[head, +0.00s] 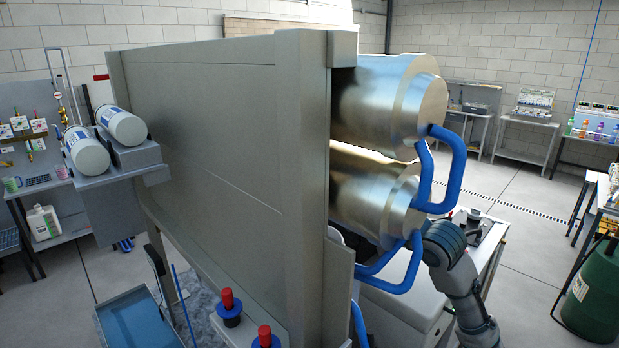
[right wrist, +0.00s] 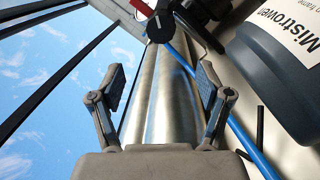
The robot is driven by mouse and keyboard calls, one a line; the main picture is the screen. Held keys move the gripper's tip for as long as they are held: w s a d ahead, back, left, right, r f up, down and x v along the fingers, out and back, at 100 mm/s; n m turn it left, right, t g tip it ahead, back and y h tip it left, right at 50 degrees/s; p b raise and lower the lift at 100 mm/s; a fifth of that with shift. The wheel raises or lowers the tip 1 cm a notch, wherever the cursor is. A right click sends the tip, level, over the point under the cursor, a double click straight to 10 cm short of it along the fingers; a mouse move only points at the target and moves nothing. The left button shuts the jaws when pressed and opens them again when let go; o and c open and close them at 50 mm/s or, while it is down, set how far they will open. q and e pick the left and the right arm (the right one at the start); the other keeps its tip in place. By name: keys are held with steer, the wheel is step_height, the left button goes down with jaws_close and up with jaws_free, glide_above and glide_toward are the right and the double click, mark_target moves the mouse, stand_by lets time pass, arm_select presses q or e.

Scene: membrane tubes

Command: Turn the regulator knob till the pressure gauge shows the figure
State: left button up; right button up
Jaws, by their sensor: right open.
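My right gripper (right wrist: 161,78) is open in the right wrist view, its two padded fingers wide apart with nothing between them touching. Beyond the fingers is a round black part (right wrist: 161,27) at the top of a shiny metal cylinder (right wrist: 160,95). I cannot tell whether this black part is the regulator knob. A red piece (right wrist: 143,8) shows beside it. In the head view my right arm reaches up beside the blue hoses, and its gripper is hidden. My left gripper is not in view.
A big grey housing (head: 215,130) holds two large metal tubes (head: 375,195) with blue hoses (head: 456,165). Two white cylinders (head: 122,126) sit on its left bracket. Red-topped posts (head: 228,300) stand in front. A dark container (right wrist: 285,75) and a blue tube (right wrist: 240,135) lie right of my right gripper.

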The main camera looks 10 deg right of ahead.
steer(key=p+x, duration=0.4)
steer(key=x, duration=0.9)
steer(key=shift+w+a, duration=0.25)
steer(key=shift+w, duration=0.05)
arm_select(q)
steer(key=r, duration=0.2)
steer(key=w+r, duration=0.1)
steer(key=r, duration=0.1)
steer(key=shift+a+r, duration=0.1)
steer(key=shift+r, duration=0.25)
arm_select(e)
steer(key=shift+w+f, duration=0.15)
steer(key=shift+w, duration=0.05)
steer(key=c, duration=1.1)
steer(key=shift+c, duration=0.2)
